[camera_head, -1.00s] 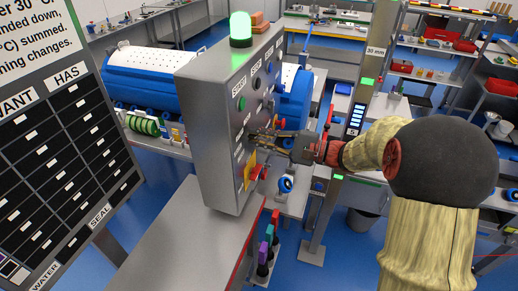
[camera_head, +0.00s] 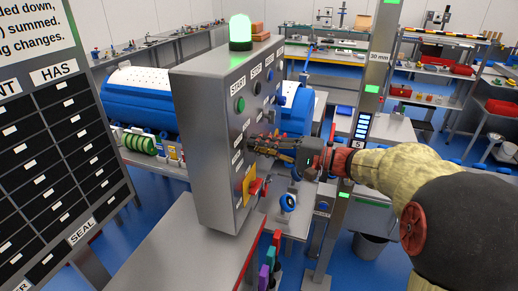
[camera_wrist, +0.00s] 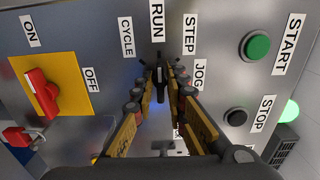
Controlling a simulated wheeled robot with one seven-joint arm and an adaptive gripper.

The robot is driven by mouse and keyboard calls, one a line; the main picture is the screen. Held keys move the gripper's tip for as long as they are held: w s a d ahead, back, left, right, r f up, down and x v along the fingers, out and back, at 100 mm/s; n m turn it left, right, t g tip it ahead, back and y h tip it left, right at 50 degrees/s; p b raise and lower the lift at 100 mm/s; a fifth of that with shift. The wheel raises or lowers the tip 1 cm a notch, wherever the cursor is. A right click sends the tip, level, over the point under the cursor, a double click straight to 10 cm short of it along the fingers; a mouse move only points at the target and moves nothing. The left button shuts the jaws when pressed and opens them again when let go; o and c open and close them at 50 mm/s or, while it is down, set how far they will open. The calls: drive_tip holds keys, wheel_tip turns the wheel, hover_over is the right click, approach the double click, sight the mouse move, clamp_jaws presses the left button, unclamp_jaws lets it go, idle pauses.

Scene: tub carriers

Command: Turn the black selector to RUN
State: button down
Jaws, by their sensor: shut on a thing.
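The black selector (camera_wrist: 160,84) is on the grey control panel (camera_wrist: 212,50), between my fingertips in the wrist view. The labels CYCLE, RUN, STEP and JOG fan around it. Its narrow dark body lies roughly in line with the RUN label (camera_wrist: 157,21); the fingers partly hide it, so its exact setting is hard to read. My gripper (camera_wrist: 160,71) is shut on the selector, one finger on each side. In the head view my gripper (camera_head: 263,146) reaches the panel's front face from the right and covers the selector.
A red switch (camera_wrist: 40,91) on a yellow plate, marked ON and OFF, is left of my fingers. The green START button (camera_wrist: 257,45) and black STOP button (camera_wrist: 236,117) are to the right. A green lamp (camera_head: 240,30) glows on the cabinet. A grey post (camera_head: 352,130) stands near my arm.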

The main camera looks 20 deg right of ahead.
drive_tip(key=shift+f, duration=0.1)
drive_tip(key=c, duration=1.9)
unclamp_jaws()
drive_tip(key=v, duration=1.2)
